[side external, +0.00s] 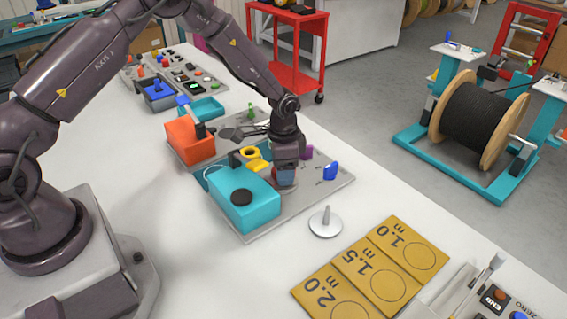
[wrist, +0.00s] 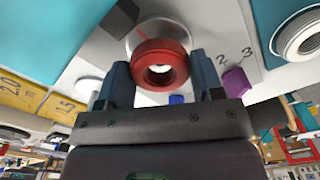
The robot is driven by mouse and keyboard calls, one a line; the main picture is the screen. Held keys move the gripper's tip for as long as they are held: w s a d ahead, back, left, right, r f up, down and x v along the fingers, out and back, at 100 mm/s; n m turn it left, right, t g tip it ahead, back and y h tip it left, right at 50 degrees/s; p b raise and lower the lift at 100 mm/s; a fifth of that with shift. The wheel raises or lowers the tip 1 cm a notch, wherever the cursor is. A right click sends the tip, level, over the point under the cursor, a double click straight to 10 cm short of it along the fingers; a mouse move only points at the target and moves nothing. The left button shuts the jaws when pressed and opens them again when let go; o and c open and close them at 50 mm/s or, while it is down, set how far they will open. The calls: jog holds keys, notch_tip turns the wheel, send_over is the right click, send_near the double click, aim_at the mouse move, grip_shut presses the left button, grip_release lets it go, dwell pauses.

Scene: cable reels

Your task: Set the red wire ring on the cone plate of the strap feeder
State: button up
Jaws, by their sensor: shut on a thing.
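The red wire ring (wrist: 160,68) sits between the two fingers of my gripper (wrist: 159,72) in the wrist view, with its hole facing the camera. My gripper is shut on it. A pale round plate (wrist: 150,28), which looks like the cone plate, shows partly behind the ring; its middle is hidden. In the side view my gripper (side external: 286,172) is low over the strap feeder (side external: 262,222), beside its teal housing (side external: 240,195).
A purple knob (side external: 306,152) and a blue knob (side external: 330,171) stand close to my gripper. An orange box (side external: 190,143) and yellow ring (side external: 249,152) are further back. A round metal disc with a peg (side external: 325,223) stands on the table, near yellow length cards (side external: 370,272).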

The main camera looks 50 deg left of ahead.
jog(key=shift+f, duration=0.7)
jog(key=o, duration=1)
notch_tip(320, 180, up, 8)
jog(key=shift+r, duration=0.1)
